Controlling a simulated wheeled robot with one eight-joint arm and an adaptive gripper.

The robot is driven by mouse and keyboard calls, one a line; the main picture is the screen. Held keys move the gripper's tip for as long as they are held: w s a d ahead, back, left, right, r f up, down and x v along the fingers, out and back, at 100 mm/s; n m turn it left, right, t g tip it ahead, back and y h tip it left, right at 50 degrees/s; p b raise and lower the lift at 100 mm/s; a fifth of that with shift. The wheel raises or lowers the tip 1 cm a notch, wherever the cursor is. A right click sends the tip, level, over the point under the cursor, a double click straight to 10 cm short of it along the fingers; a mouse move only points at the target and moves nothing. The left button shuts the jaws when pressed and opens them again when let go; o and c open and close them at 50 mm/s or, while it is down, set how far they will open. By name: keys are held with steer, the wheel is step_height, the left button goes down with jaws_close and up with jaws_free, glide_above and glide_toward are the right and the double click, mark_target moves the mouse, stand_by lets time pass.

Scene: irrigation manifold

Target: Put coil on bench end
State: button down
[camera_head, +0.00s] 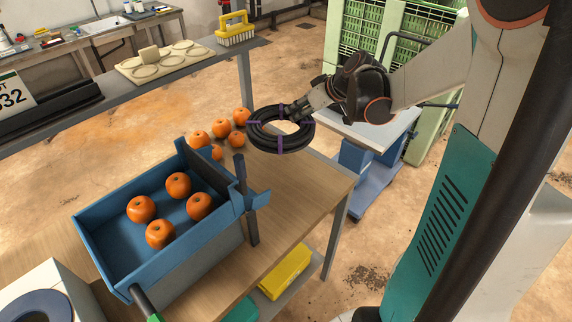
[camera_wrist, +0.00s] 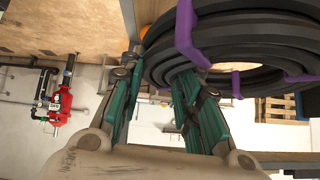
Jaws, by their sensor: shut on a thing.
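A coil (camera_head: 264,136) of black hose with purple ties is in my gripper (camera_head: 311,106). In the head view the coil appears above the far right end of the wooden bench (camera_head: 318,178); I cannot tell how high. In the wrist view the coil (camera_wrist: 235,45) fills the upper right. There my gripper's teal fingers (camera_wrist: 165,88) are at the coil's near rim, one finger partly under it. My gripper is shut on the coil's rim. The coil hides a bit of the bench's far edge.
A blue tray (camera_head: 103,260) with several oranges stands on the bench, with a dark post (camera_head: 251,228) at its right. Several loose oranges (camera_head: 238,139) lie left of the coil. Bare bench top shows right of the post. A shelf (camera_head: 142,86) runs across the upper left.

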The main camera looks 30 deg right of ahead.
step_height(320, 180, down, 18)
steer(key=b, duration=0.6)
steer(key=shift+r, duration=0.1)
steer(key=shift+b, duration=0.3)
steer(key=c, duration=1.2)
jaws_free()
steer(key=p+v, duration=0.4)
steer(key=v, duration=0.8)
